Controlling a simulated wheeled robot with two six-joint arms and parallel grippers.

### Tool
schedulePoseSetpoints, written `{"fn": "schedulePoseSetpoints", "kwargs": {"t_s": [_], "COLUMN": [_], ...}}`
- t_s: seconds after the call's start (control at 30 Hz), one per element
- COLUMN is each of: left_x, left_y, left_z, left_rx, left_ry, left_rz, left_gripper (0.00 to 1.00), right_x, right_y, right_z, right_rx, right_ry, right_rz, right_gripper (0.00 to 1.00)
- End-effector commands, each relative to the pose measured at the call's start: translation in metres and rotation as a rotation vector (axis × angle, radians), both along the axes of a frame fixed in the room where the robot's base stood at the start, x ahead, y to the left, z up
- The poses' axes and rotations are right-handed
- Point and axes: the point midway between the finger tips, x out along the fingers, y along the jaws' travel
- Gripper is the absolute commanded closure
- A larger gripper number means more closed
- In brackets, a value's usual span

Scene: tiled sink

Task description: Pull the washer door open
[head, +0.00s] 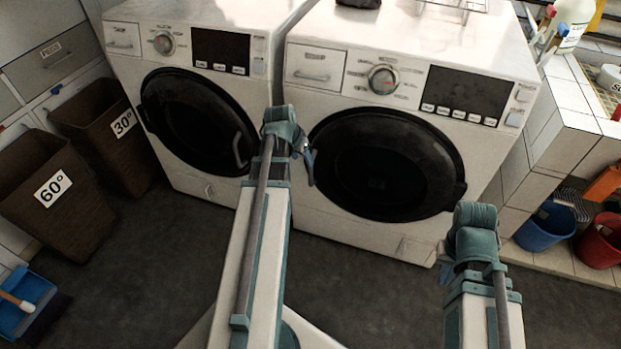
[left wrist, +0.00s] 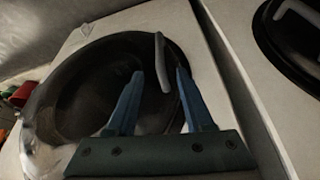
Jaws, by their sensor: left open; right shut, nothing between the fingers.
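The right washer's round black door (head: 385,165) is closed in the head view. My left gripper (head: 309,166) is at its left edge, seen mostly from behind. In the left wrist view the same door (left wrist: 85,85) has a grey bar handle (left wrist: 161,62). The open fingers of my left gripper (left wrist: 160,73) appear on either side of this handle; contact cannot be told. My right gripper (head: 443,262) is shut and empty, low in front of the right washer's lower right corner, largely hidden by its wrist.
The left washer (head: 195,120) has a closed door with its handle (head: 237,150) on the right. Brown bins (head: 60,200) stand at the left. A blue bucket (head: 546,228) and a red bucket (head: 602,240) stand at the right by a tiled ledge. Dark floor lies in front.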

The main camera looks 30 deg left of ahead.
Motion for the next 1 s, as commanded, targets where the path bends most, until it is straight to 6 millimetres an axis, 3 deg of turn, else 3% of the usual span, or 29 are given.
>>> {"fn": "schedulePoseSetpoints", "kwargs": {"t_s": [0.37, 1.0], "left_x": [0.006, 0.042], "left_y": [0.000, 0.002], "left_z": [-0.017, -0.105], "left_rx": [-0.001, -0.001], "left_ry": [0.001, 0.001], "left_rz": [-0.001, -0.001], "left_gripper": [0.48, 0.48], "right_x": [0.000, 0.001], "right_y": [0.000, -0.001], "right_z": [-0.017, -0.105], "right_rx": [0.000, -0.007], "right_ry": [0.000, -0.002], "right_rz": [0.000, 0.002], "right_gripper": [1.00, 1.00]}}
